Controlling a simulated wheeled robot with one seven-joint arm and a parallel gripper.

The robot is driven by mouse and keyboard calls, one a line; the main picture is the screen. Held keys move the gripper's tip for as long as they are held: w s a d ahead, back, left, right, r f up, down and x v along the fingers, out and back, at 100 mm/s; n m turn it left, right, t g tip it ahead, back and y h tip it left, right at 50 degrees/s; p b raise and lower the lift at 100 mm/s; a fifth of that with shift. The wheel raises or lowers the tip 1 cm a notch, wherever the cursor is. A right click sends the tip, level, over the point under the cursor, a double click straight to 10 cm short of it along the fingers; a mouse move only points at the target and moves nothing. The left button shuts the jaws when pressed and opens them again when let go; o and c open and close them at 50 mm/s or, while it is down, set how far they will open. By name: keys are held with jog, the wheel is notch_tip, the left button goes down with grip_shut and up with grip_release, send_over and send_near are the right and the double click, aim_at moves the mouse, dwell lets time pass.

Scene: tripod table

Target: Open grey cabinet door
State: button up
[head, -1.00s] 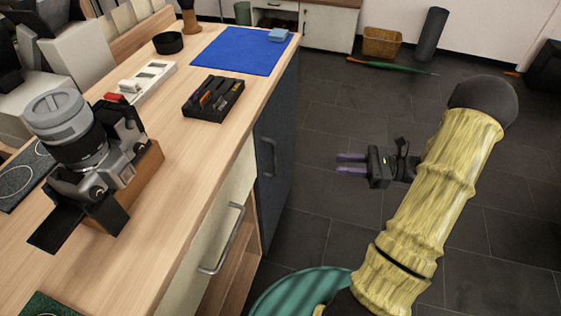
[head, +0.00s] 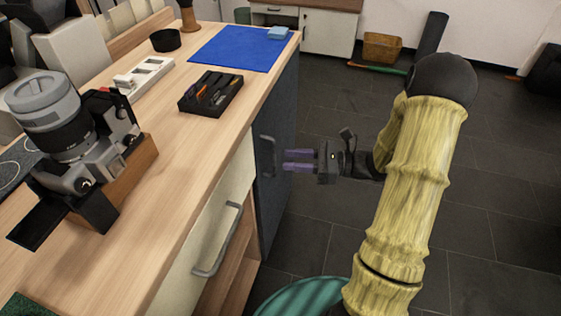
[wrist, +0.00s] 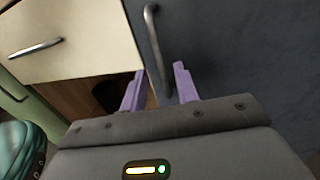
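The grey cabinet door (head: 277,165) is the dark blue-grey front under the far part of the counter, and it looks closed. Its upright bar handle (head: 268,156) is on the door's left side. My gripper (head: 285,160) points left at the handle, a short way from it in the head view. In the wrist view the two purple fingers of my gripper (wrist: 158,85) are apart, and the door handle (wrist: 157,45) runs down between them. I cannot tell whether a finger touches the handle. The door (wrist: 240,50) fills the wrist view's right side.
A cream drawer (head: 205,240) with its own bar handle (head: 218,240) and an open shelf sit left of the door. The counter (head: 190,150) holds a camera (head: 75,135), a black tray (head: 211,94) and a blue mat (head: 238,48).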

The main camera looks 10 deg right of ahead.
jog(key=x, duration=0.4)
jog(key=shift+b, duration=0.35)
grip_shut()
jog(key=shift+s+d, duration=0.1)
jog(key=shift+d, duration=0.1)
